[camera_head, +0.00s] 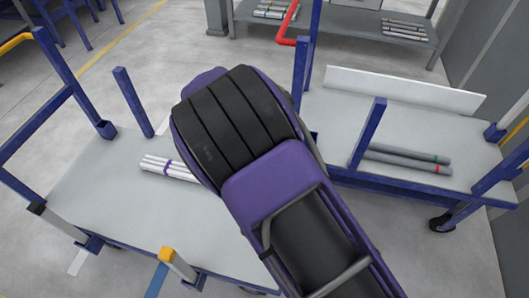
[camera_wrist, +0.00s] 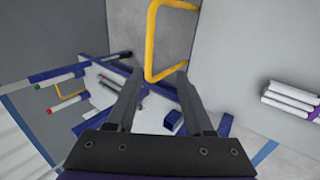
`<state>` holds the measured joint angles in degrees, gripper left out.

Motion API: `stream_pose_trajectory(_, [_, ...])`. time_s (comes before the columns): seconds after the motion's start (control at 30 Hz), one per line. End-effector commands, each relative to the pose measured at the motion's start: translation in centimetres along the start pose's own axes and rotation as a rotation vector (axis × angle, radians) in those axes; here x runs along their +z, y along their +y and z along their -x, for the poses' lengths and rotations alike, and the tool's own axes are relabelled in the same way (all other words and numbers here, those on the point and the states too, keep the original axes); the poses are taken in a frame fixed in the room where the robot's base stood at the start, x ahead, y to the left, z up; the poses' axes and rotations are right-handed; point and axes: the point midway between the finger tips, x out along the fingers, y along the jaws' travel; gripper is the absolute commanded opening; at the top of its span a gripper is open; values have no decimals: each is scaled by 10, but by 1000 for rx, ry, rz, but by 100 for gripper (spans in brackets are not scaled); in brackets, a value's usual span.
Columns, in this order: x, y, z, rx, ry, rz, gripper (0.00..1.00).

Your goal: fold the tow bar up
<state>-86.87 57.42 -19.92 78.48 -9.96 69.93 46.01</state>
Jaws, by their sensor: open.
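A yellow bent bar (camera_wrist: 152,45), which looks like the tow bar, shows in the wrist view beyond my fingertips, over the floor beside a grey cart deck (camera_wrist: 240,40). I cannot tell how far it is folded. My gripper (camera_wrist: 160,78) is open and empty, its two dark fingers apart, with the bar's lower bend ahead between them. No contact is visible. In the head view my arm hides the gripper. A yellow-ended bar (camera_head: 167,256) stands at the front edge of the left cart (camera_head: 85,200); I cannot tell if it is the same bar.
White pipes with a purple band (camera_head: 168,168) lie on the left cart. The right cart (camera_head: 330,110) holds grey pipes (camera_head: 410,160). Blue posts (camera_head: 133,100) rise from the carts. A red bent bar (camera_head: 288,38) shows behind. Bare floor (camera_head: 185,55) lies behind the left cart.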

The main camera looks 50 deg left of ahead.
Motion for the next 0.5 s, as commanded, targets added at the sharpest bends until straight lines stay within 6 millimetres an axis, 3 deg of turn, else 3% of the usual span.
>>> stream_pose_trajectory(0.2, [-1,1,33,0,1,-1,52])
stream_pose_trajectory(0.5, [0,1,41,2,0,-1,52])
